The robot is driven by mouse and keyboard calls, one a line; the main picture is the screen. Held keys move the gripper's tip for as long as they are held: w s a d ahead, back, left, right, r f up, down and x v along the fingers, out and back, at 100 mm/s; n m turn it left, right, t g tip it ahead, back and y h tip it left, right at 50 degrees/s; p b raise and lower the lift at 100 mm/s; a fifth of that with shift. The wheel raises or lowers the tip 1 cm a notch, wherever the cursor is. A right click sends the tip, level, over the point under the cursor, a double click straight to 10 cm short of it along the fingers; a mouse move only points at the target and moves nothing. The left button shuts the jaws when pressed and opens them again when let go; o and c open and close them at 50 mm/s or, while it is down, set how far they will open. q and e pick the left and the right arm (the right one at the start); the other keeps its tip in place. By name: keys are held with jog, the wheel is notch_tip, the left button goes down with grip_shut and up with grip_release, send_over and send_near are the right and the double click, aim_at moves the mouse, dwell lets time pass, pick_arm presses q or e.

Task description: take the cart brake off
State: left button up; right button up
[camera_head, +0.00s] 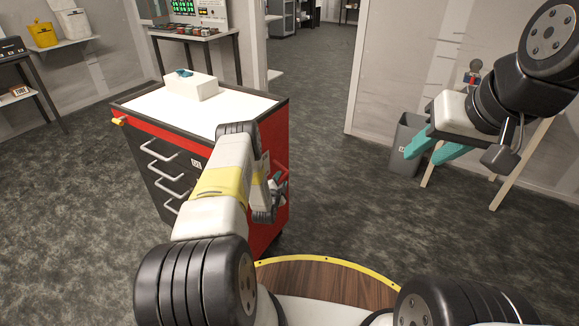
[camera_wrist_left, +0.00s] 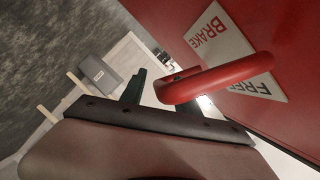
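The cart (camera_head: 235,110) has a white top, a dark drawer front and red sides. In the left wrist view its red panel (camera_wrist_left: 285,30) carries a white plate (camera_wrist_left: 225,40) marked BRAKE and FREE. A red brake lever (camera_wrist_left: 220,78) crosses the plate between the two words, its rounded end toward my fingers. My left gripper (camera_head: 277,188) is at the cart's right side. In the wrist view, one dark green finger (camera_wrist_left: 133,88) stands apart from the lever; the other is mostly hidden behind it. I see no grip on the lever. My right gripper (camera_head: 435,148) is open and empty, teal fingers apart.
A white box (camera_head: 190,88) with a teal item lies on the cart top. A grey bin (camera_head: 405,145) and a wooden-legged stand (camera_head: 515,165) are at the right by the wall. Carpet is clear between cart and bin. A table with instruments stands behind.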

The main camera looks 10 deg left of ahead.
pick_arm(q)
grip_shut()
dwell(1.3)
